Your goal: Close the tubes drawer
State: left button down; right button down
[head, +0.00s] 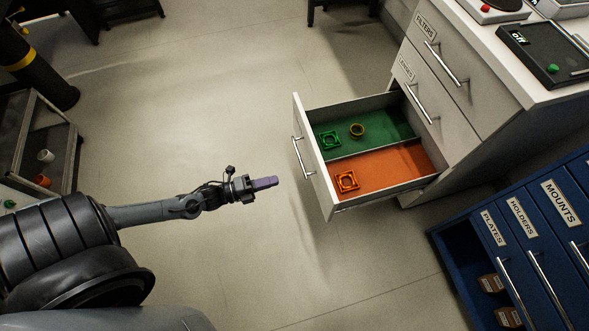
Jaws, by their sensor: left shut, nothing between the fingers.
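An open white drawer (319,184), the lowest one seen in the white cabinet (484,97), sticks out to the left. Its own label is not readable from here, so I cannot confirm that it is the tubes drawer. Its front has a metal handle (299,158). Inside are a green section with a green square mount (329,140) and a yellowish ring (357,130), and an orange section with an orange square mount (346,181). My left gripper (266,184) is shut and empty, left of the drawer front and apart from it. My right gripper is out of view.
Two drawers above, one labelled FILTERS (425,27), are shut. A dark-framed cart (70,155) stands at the left. The floor around the gripper is clear.

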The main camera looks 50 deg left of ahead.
aim_at(320, 168)
pick_arm(q)
jog(key=b+x, duration=0.6)
jog(key=x, duration=0.6)
jog(key=shift+w+d+r, duration=0.1)
jog(key=shift+w+d, duration=0.1)
jog(key=shift+w, duration=0.15)
jog(key=shift+w+d+r+b, duration=0.1)
jog(key=shift+w+d+b, duration=0.1)
jog(key=shift+w+b, duration=0.15)
jog(key=shift+w, duration=0.1)
